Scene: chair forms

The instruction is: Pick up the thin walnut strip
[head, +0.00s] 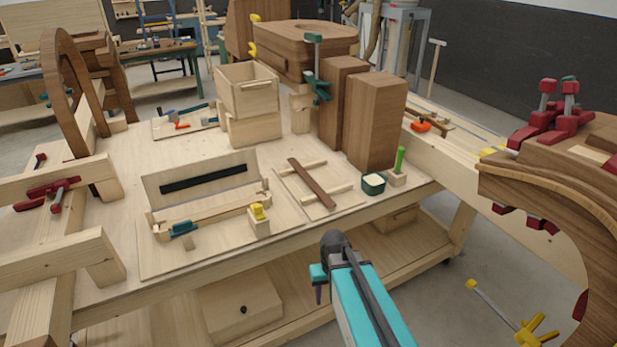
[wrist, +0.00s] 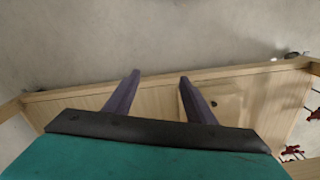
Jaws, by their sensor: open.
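The thin walnut strip (head: 312,184) is a dark brown bar on the workbench in the head view. It lies across two pale battens on a light board (head: 288,191), slanting from upper left to lower right. My gripper (wrist: 160,82) is open and empty in the wrist view, its two dark fingers apart. Beneath them are the bench's lower wooden shelf and the concrete floor. In the head view my gripper (head: 318,284) is in front of the bench's near edge, nearer to me than the strip and apart from it. The strip is not in the wrist view.
A green pot (head: 373,184) and a block with a green-handled tool (head: 398,168) stand right of the strip. Tall walnut blocks (head: 375,122) rise behind them. A jig with a yellow-topped block (head: 259,220) is on the left. A curved walnut form (head: 560,190) is at right.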

